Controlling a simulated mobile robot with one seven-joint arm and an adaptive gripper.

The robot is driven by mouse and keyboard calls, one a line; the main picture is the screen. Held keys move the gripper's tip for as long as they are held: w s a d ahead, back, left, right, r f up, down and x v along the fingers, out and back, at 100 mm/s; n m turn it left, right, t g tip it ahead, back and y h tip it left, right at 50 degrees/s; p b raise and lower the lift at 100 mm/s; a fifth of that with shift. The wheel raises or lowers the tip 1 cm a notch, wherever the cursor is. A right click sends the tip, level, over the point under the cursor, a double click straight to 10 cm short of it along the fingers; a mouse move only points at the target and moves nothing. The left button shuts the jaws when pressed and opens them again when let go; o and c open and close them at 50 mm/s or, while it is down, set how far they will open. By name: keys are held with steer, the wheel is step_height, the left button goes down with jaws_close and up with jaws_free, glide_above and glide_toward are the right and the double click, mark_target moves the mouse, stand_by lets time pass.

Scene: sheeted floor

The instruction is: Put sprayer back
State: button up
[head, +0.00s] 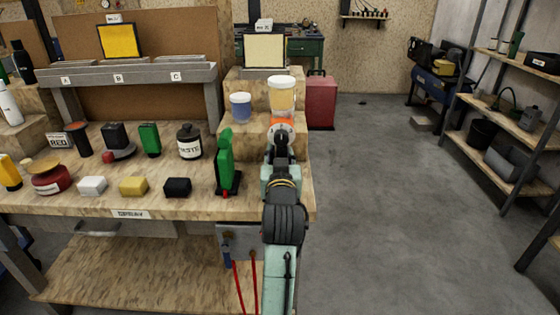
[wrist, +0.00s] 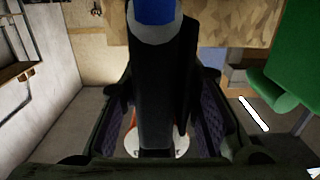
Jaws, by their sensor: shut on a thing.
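My gripper (head: 281,148) is at the right end of the workbench, in front of the wooden step blocks. It is shut on a dark, long thing, which I take to be the sprayer (wrist: 155,85). In the wrist view the sprayer stands between both fingers, with a blue and white part at its top end. An orange and white part (head: 283,125) shows just beyond my gripper in the head view. The fingers and arm hide much of the sprayer. A yellow cup with a white lid (head: 281,96) shows directly above my gripper.
A green upright tool on a black base (head: 225,165) stands close left of my arm; green also fills the right of the wrist view (wrist: 300,50). A blue cup (head: 240,106) stands on the step block. Bottles and coloured blocks crowd the workbench (head: 60,205).

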steer(key=shift+f, duration=0.8)
steer(key=shift+f, duration=0.1)
steer(key=shift+o, duration=1.4)
steer(key=shift+f, duration=0.2)
steer(key=o, duration=0.4)
steer(key=shift+o, duration=0.2)
steer(key=shift+r, duration=0.1)
